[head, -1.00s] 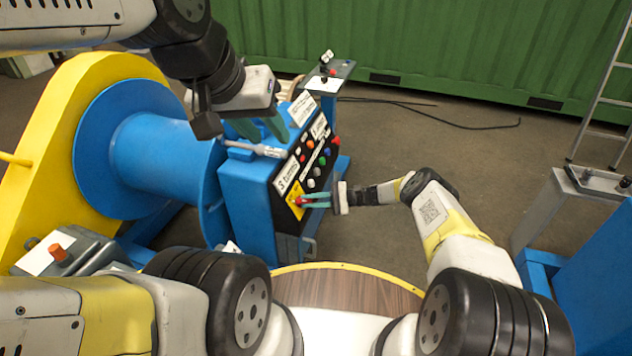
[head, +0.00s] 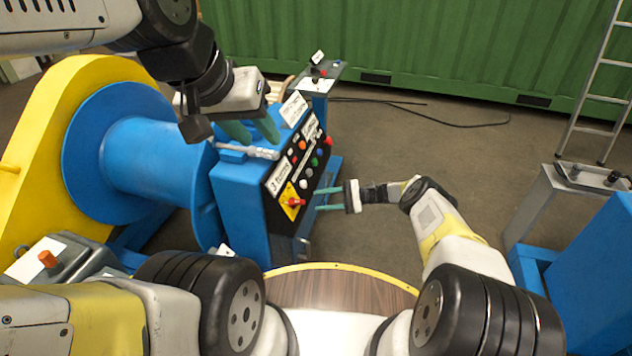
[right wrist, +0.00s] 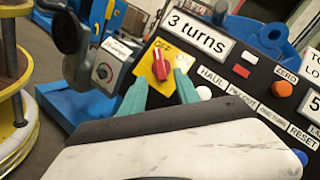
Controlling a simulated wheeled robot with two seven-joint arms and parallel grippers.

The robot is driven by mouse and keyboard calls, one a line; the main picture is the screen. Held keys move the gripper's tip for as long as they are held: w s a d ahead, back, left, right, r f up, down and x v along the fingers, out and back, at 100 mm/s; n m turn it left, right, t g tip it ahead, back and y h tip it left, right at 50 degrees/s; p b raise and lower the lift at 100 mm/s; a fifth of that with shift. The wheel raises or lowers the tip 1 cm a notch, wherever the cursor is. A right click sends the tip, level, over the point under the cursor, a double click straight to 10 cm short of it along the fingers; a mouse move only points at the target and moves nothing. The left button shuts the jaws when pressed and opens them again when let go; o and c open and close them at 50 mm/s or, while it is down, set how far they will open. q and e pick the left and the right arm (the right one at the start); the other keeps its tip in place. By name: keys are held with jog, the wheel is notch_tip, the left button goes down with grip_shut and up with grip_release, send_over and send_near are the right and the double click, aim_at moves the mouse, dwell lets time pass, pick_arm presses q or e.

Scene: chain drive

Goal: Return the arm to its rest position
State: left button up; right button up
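The blue control console (head: 243,190) stands left of centre, with a sloped black panel of buttons. Its red rotary switch (head: 297,202) sits on a yellow plate marked OFF and ON; it also shows in the right wrist view (right wrist: 160,66). My right gripper (head: 316,199) is open and empty, its teal fingers just right of the switch and apart from it. In the right wrist view my fingers (right wrist: 161,88) stand apart below the switch. My left gripper (head: 251,128) is above the console top, its fingers apart. A grey tool (head: 248,151) lies on the console top below it.
A blue drum (head: 130,160) with a yellow flange stands at left. A grey box with an orange knob (head: 47,259) is at lower left. A grey pedestal (head: 535,205), a blue block (head: 600,265) and a ladder (head: 598,80) stand at right.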

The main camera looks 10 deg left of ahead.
jog(key=shift+w+d, duration=0.1)
jog(key=shift+d, duration=0.4)
jog(key=shift+r, duration=0.1)
jog(key=s+d+r+n+t+h, duration=0.1)
jog(key=d+r+n+h, duration=0.15)
jog(key=r, duration=0.85)
jog(key=s+d+r+n+h, duration=0.1)
jog(key=r+h, duration=0.3)
jog(key=r, duration=0.7)
jog(key=s+d+r+n+t+h, duration=0.15)
jog(key=r+h, duration=0.25)
jog(key=r, duration=0.8)
jog(key=s+d+r+n+t+h, duration=0.25)
jog(key=s+d+r, duration=0.45)
jog(key=s+r, duration=0.5)
jog(key=s+d+t+h, duration=0.1)
jog(key=s+d+t, duration=0.1)
jog(key=s, duration=0.6)
jog(key=s+d+t+h, duration=0.1)
jog(key=s+d+t, duration=0.2)
jog(key=s, duration=0.6)
jog(key=shift+s+d+f, duration=0.15)
jog(key=shift+d+f, duration=0.2)
jog(key=shift+d, duration=0.55)
